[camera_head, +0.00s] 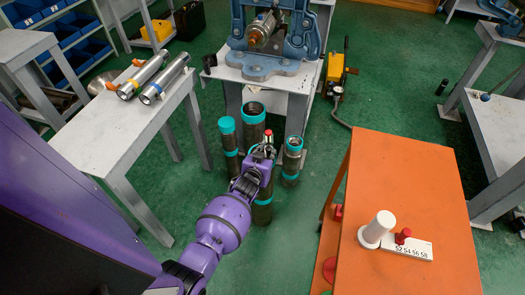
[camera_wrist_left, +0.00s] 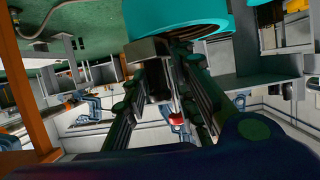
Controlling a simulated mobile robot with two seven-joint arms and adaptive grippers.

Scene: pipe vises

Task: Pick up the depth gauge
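A white piece with a flanged cylinder (camera_head: 378,228), a number strip (camera_head: 408,249) and a red knob lies on the orange table; it looks like the depth gauge, though I cannot be sure. My left gripper (camera_head: 264,152) is well to its left, above the cluster of teal-ringed pipes. Something silver with a red tip shows at its fingertips. In the left wrist view my left fingers (camera_wrist_left: 163,62) point towards a large teal ring, with a grey block between or on their tips. I cannot tell whether they hold it. My right gripper is not in view.
Upright pipes (camera_head: 290,160) stand close around my left gripper. A grey table (camera_head: 95,125) at the left bears two metal tubes. A blue vise (camera_head: 270,62) stands on a grey stand behind the pipes. The orange tabletop (camera_head: 410,175) is mostly bare.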

